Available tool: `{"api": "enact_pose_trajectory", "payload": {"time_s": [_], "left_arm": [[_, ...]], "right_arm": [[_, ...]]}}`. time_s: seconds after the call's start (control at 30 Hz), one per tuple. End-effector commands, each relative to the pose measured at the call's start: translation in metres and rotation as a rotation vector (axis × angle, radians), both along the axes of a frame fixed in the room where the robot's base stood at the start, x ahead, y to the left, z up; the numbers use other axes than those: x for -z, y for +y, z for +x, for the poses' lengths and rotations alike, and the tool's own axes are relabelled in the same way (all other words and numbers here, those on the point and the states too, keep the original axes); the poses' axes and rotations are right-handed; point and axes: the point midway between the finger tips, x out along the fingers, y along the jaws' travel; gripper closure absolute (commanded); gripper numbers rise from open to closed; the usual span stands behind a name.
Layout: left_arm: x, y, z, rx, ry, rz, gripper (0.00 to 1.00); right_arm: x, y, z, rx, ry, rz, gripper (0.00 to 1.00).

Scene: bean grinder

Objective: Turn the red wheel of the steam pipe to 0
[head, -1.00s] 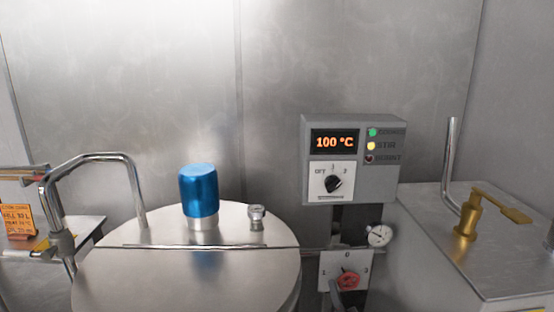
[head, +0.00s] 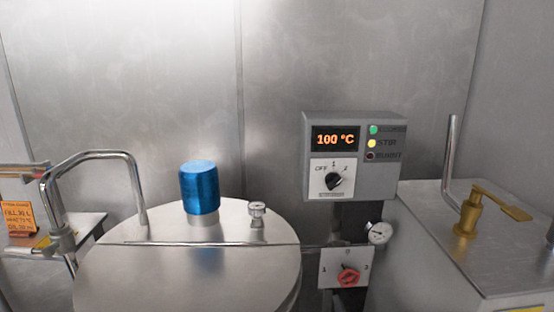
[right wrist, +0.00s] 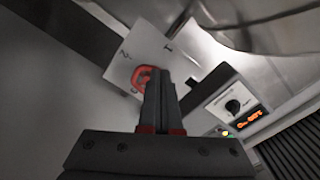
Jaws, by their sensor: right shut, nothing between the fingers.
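The red wheel (head: 348,276) sits on a pale plate (head: 328,258) below the control box, with a mark at the top that looks like 0 and other marks at its sides. I cannot tell which mark the wheel points to. In the right wrist view the red wheel (right wrist: 140,76) is partly hidden behind the dark fingers of my right gripper (right wrist: 160,74). The gripper is shut and empty, its tips close to the wheel; contact cannot be told. I cannot make out either gripper clearly in the head view.
The grey control box (head: 385,150) reads 100 °C. A small gauge (head: 379,233) is just above the plate. A steel vessel with a lid (head: 130,270) and a blue cylinder (head: 199,188) is at the left. A brass tap (head: 468,215) stands on the right-hand tank.

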Motion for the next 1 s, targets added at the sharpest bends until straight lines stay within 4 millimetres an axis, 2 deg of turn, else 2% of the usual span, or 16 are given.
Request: {"api": "enact_pose_trajectory", "payload": {"time_s": [0.17, 0.3, 0.5, 0.6, 0.77, 1.0], "left_arm": [[-0.023, 0.000, 0.000, 0.000, 0.000, 0.000, 0.00], [-0.038, 0.000, 0.000, 0.000, 0.000, 0.000, 0.00], [-0.053, 0.000, 0.000, 0.000, 0.000, 0.000, 0.00], [-0.056, 0.000, 0.000, 0.000, 0.000, 0.000, 0.00], [-0.055, 0.000, 0.000, 0.000, 0.000, 0.000, 0.00], [-0.051, 0.000, 0.000, 0.000, 0.000, 0.000, 0.00]], "right_arm": [[0.009, -0.011, 0.001, 0.017, 0.004, -0.276, 1.00], [0.021, -0.027, -0.001, 0.019, -0.001, -0.562, 1.00], [0.032, -0.049, -0.006, 0.004, -0.022, -0.874, 1.00], [0.036, -0.055, -0.008, -0.003, -0.027, -0.958, 1.00], [0.038, -0.058, -0.005, -0.007, -0.032, -0.996, 1.00], [0.037, -0.056, 0.018, -0.007, -0.037, -0.993, 1.00]]}}
